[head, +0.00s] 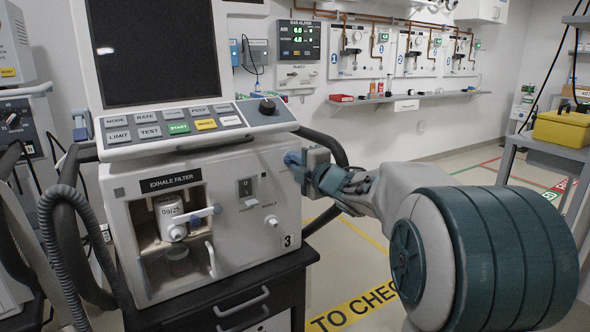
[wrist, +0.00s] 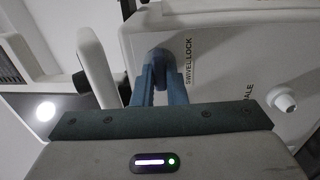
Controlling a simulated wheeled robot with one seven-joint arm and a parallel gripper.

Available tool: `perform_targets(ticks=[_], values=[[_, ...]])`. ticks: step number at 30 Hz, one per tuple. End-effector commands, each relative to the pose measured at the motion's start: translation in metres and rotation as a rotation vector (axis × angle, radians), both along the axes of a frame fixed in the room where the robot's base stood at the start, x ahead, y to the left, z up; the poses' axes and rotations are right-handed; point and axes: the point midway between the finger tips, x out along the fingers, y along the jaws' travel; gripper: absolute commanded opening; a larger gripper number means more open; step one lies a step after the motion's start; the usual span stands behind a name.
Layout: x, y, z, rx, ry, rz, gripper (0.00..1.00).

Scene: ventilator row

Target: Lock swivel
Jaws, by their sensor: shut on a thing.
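In the head view my gripper (head: 293,159) reaches the right side of the ventilator (head: 245,255) from the right, just below the control panel. The knob is mostly hidden there by the fingers. I cannot tell how far the knob is turned.
A white port (wrist: 283,99) sticks out of the side panel to the right of the knob. The exhale filter bay (head: 177,215) is open at the ventilator's front. A dark hose (head: 330,150) curves behind my gripper. A yellow case (head: 562,127) stands on a cart at right.

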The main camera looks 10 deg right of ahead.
Motion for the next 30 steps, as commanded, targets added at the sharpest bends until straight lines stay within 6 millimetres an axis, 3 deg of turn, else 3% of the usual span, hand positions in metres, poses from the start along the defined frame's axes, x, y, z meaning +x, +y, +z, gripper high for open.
perform_targets(ticks=[16, 17, 19, 30], values=[[0.0, 0.0005, -0.0003, -0.024, -0.008, 0.001, 0.0], [0.0, 0.0005, -0.0003, -0.024, -0.008, 0.001, 0.17], [0.0, 0.0005, -0.0003, -0.023, -0.008, 0.001, 0.34], [-0.0047, -0.0021, 0.0006, -0.022, -0.008, -0.001, 0.34]])
